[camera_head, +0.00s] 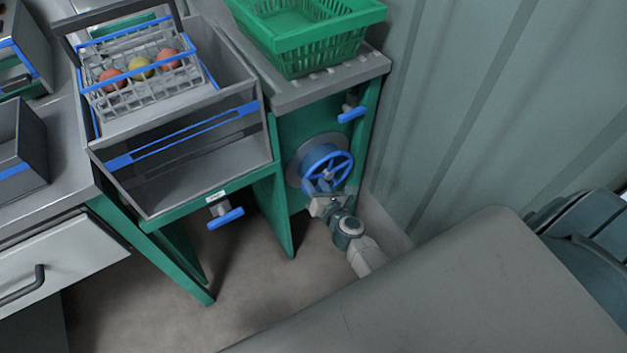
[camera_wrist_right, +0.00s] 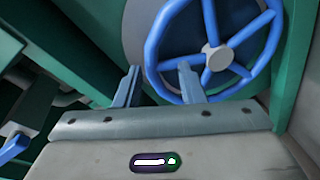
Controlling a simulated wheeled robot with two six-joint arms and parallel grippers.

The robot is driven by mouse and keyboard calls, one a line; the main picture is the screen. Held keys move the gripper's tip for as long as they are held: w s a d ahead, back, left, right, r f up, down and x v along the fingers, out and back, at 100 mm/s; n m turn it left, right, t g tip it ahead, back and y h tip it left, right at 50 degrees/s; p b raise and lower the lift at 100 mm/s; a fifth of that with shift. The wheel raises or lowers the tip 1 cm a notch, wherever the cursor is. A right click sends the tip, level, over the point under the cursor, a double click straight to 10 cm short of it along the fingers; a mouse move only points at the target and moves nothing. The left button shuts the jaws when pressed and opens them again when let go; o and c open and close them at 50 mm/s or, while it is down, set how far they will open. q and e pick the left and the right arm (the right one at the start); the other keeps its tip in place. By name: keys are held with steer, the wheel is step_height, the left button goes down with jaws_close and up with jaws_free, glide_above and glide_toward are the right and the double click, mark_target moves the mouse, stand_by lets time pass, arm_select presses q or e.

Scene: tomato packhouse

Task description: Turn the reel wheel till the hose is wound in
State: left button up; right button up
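The blue spoked reel wheel (camera_head: 328,172) is mounted on a round grey reel plate (camera_head: 296,168) on the green bench's side. It fills the upper part of the right wrist view (camera_wrist_right: 214,55), with its pale hub and spokes clear. My right gripper (camera_head: 322,190) is at the wheel's lower edge. In the right wrist view its two fingers (camera_wrist_right: 159,75) stand apart, with the wheel's lower left rim showing between them; the right finger overlaps the rim. I cannot tell whether either finger touches it. No hose can be made out. My left gripper is out of view.
A blue-handled valve (camera_head: 352,114) is above the wheel and another blue handle (camera_head: 226,217) hangs under the bench. A green crate (camera_head: 306,50) and a grey bin (camera_head: 190,165) with a wire basket (camera_head: 115,101) of fruit stand above. A corrugated wall (camera_head: 470,110) is at right.

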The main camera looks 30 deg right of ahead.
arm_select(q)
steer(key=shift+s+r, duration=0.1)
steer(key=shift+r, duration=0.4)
arm_select(e)
steer(key=v, duration=0.8)
steer(key=shift+s, duration=0.35)
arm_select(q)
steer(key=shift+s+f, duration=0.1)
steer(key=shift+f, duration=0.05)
